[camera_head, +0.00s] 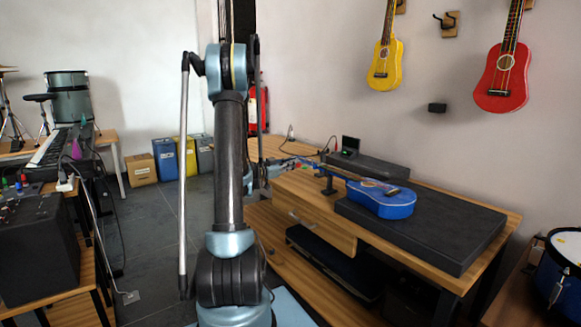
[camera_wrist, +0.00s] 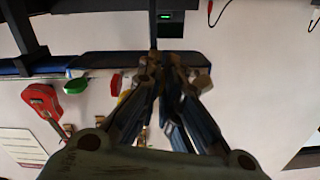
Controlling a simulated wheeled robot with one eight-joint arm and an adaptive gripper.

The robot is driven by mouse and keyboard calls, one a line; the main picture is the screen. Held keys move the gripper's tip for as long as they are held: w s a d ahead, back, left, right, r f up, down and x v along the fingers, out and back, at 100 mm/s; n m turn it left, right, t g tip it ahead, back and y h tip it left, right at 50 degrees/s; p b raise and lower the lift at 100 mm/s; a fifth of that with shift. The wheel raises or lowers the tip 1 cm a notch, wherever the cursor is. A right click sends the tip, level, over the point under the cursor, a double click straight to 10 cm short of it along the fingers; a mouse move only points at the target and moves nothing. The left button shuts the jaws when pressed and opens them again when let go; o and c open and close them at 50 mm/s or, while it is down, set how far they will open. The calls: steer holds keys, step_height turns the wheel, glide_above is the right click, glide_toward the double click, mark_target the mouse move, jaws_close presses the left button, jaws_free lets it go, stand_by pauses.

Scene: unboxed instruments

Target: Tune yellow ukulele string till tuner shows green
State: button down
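A blue ukulele (camera_head: 382,198) lies on a dark grey pad on the workbench. Its neck points left, propped on a small black stand (camera_head: 328,185). Small red and green pegs show by its headstock in the head view; in the wrist view a green peg (camera_wrist: 76,85) and a red peg (camera_wrist: 115,83) stick out.
A yellow ukulele (camera_head: 386,62) and a red ukulele (camera_head: 502,78) hang on the wall. The grey pad (camera_head: 455,238) covers much of the workbench (camera_head: 500,212). Cables (camera_head: 290,136) run behind the headstock. Open floor lies left of the bench.

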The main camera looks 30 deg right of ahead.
steer(key=c, duration=1.8)
jaws_free()
steer(key=a, duration=0.8)
steer(key=s+a, duration=0.1)
steer(key=a, duration=0.3)
steer(key=s+a+f+n+y, duration=0.3)
steer(key=s+a+n+y, duration=0.3)
steer(key=s+a, duration=0.4)
steer(key=s+a+f+n+y, duration=0.3)
steer(key=s+a+n+y, duration=0.3)
steer(key=s+a, duration=0.4)
steer(key=s+a+f+n+y, duration=0.3)
steer(key=s+a+n+y, duration=0.3)
steer(key=a, duration=0.9)
steer(key=shift+s+f+n+t, duration=0.15)
steer(key=shift+s+n, duration=0.35)
steer(key=shift+s, duration=0.6)
steer(key=shift+s+n+t, duration=0.15)
steer(key=shift+s+n, duration=0.35)
steer(key=shift+s, duration=0.6)
